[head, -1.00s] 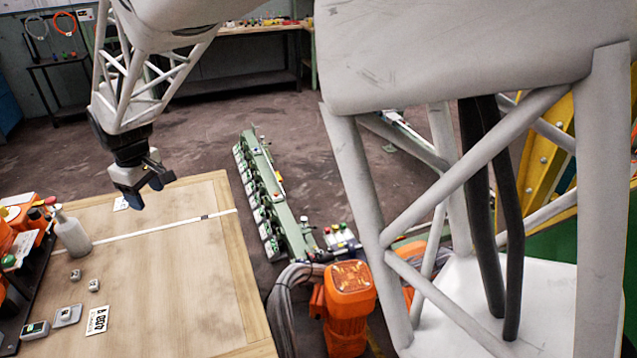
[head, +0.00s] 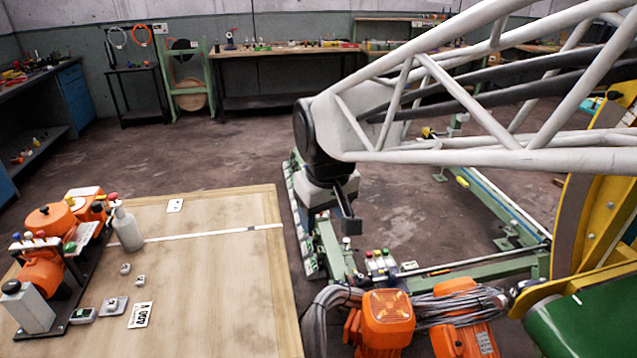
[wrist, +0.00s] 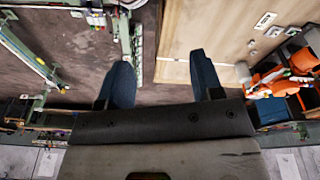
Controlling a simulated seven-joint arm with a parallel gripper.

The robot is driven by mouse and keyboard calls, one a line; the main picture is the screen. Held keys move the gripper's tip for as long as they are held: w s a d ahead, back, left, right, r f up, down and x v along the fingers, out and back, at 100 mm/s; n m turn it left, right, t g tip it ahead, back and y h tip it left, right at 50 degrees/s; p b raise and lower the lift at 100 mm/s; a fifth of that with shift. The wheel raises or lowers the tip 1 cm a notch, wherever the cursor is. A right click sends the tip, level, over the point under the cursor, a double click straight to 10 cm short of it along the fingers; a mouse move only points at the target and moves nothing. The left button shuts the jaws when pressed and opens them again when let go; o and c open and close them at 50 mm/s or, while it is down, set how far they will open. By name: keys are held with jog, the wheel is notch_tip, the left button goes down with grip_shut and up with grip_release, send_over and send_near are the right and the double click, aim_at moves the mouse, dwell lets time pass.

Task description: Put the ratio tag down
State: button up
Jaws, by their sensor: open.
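A small white tag (head: 175,205) with a dark mark lies flat on the far part of the wooden table (head: 225,260); its print is too small to read, so I cannot confirm it is the ratio tag. A larger white plate reading "400 V" (head: 140,315) lies nearer the front; it also shows in the wrist view (wrist: 265,20). My gripper (head: 346,207) is beyond the table's right edge, above the floor side, apart from both. In the wrist view my gripper (wrist: 163,75) has its two blue fingers spread with nothing between them. The small tag is not visible there.
An orange machine (head: 42,272) and a grey bottle (head: 126,229) stand on the table's left. Small grey blocks (head: 125,269) lie near the plate. A green rail frame (head: 335,250) and orange motors (head: 387,318) are right of the table. The table's right half is clear.

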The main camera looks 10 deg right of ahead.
jog(key=s+d+f+m, duration=0.1)
jog(key=s+d+m, duration=0.1)
jog(key=s, duration=0.4)
jog(key=s+d+f+m, duration=0.1)
jog(key=s+d, duration=0.4)
jog(key=s, duration=0.2)
jog(key=shift+s+f+m, duration=0.25)
jog(key=shift+s+m, duration=0.05)
jog(key=shift+m, duration=0.1)
jog(key=shift+o, duration=0.5)
dwell(1.0)
